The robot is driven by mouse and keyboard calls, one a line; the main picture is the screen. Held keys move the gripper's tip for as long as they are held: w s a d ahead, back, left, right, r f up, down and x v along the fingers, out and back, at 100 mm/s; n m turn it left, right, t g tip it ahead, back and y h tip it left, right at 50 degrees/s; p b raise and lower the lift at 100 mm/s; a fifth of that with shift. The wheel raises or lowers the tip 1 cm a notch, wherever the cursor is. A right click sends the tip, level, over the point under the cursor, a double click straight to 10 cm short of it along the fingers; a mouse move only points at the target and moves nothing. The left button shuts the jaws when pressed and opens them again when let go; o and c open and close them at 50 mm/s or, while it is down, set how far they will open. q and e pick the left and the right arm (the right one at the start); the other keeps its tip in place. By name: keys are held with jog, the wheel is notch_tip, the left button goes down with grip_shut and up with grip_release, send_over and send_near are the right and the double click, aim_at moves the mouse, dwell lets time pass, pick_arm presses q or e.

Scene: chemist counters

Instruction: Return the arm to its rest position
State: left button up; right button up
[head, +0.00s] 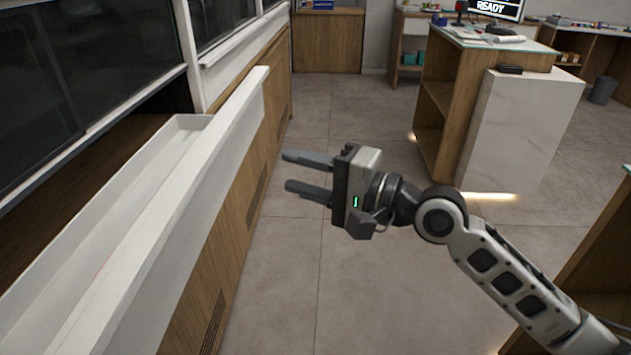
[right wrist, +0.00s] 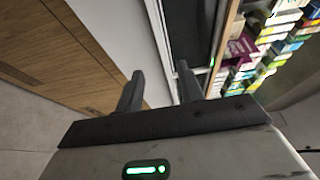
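My right gripper (head: 308,174) is stretched out over the floor in the middle of the head view, its fingers pointing left toward the wooden counter front. The fingers are apart with nothing between them. In the right wrist view the same two fingers (right wrist: 160,92) are also spread and empty. A gap separates the fingertips from the counter in the head view. My left gripper is not in the head view.
A long white ledge (head: 150,220) tops the wooden counter (head: 235,210) on the left. A white-sided counter with a monitor (head: 497,8) stands at the back right. Shelves of coloured boxes (right wrist: 262,45) show in the right wrist view. The floor (head: 350,290) below the gripper is clear.

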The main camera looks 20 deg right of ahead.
jog(key=shift+v, duration=1.05)
jog(key=s+f+n+h, duration=0.2)
jog(key=f, duration=0.7)
jog(key=s+f+n+h, duration=0.2)
jog(key=f+n+h, duration=0.1)
jog(key=f, duration=0.5)
jog(key=s+a+f+n+g+h, duration=0.3)
jog(key=s+f+n, duration=0.4)
jog(key=s+f, duration=0.3)
notch_tip(320, 180, down, 3)
jog(key=shift+a+f+h, duration=0.1)
jog(key=shift+a+h, duration=0.1)
jog(key=shift+h, duration=0.1)
jog(key=shift+s, duration=0.1)
